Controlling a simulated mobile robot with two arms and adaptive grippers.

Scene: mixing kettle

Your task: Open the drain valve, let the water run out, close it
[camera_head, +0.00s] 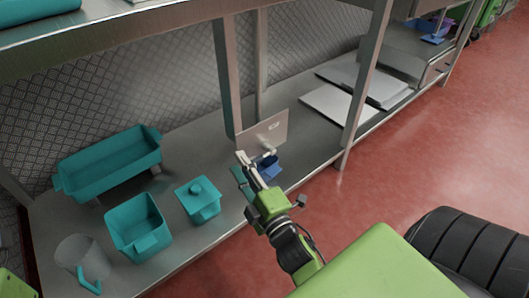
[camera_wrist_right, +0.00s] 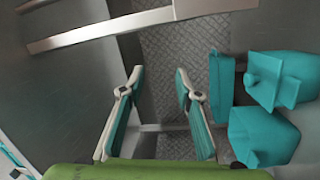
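No kettle, drain valve or running water shows in either view. My right gripper (camera_head: 240,165) reaches over the lower metal shelf, beside an upright grey panel. In the right wrist view my right gripper (camera_wrist_right: 158,75) has its two pale fingers with teal pads standing well apart. Nothing is between them except the patterned surface farther off. A small dark blue thing (camera_head: 267,166) shows close beside the right gripper in the head view; I cannot tell whether they touch. My left gripper is not in view.
The metal shelf (camera_head: 190,238) holds a teal trough (camera_head: 110,165), an open teal bin (camera_head: 140,228), a lidded teal box (camera_head: 200,199) and a clear jug (camera_head: 80,256). Red floor (camera_head: 420,150) is open at right.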

